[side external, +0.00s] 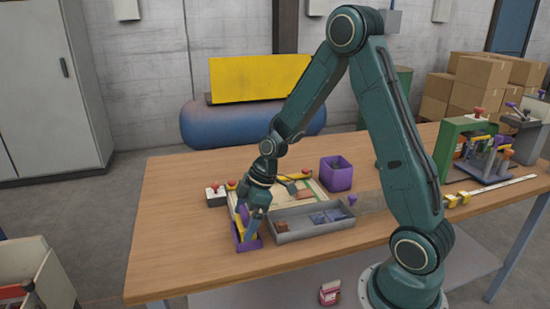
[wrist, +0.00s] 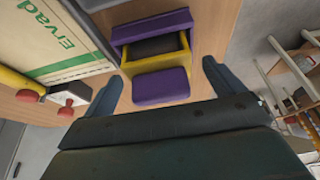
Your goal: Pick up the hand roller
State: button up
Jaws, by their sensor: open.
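What looks like the hand roller is a yellow frame with a dark drum and a purple block (wrist: 160,87), seen in the wrist view just ahead of my gripper (wrist: 160,72). It sits at a purple tray (wrist: 118,33), partly inside it as far as I can tell. My gripper is open, one finger on each side of the purple block, with gaps to both. In the side external view my gripper (side external: 252,212) points down over the purple tray (side external: 248,246) near the table's front left. There it hides much of the roller.
A flat sack with green print (wrist: 60,40) lies beside the tray, with a red-knobbed stamp (wrist: 70,95) near it. A grey tray (side external: 312,232) with small parts and a purple bin (side external: 336,174) stand to the right. The table (side external: 165,235) is clear at left.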

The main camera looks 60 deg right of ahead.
jog(key=shift+c, duration=0.2)
dwell(0.3)
jog(key=c, duration=1)
jog(key=shift+w+r, duration=0.1)
jog(key=shift+r, duration=0.1)
notch_tip(320, 180, up, 20)
jog(key=shift+f, duration=0.15)
dwell(0.5)
jog(key=s+d+f, duration=0.2)
jog(key=d+f, duration=0.1)
jog(key=d, duration=0.5)
jog(key=s+d+f, duration=0.3)
jog(key=d+f, duration=0.1)
jog(key=d, duration=0.4)
jog(key=s+d+f, duration=0.3)
jog(key=d+f, duration=0.1)
jog(key=d, duration=0.5)
jog(key=shift+s+f, duration=0.1)
jog(key=shift+s, duration=0.15)
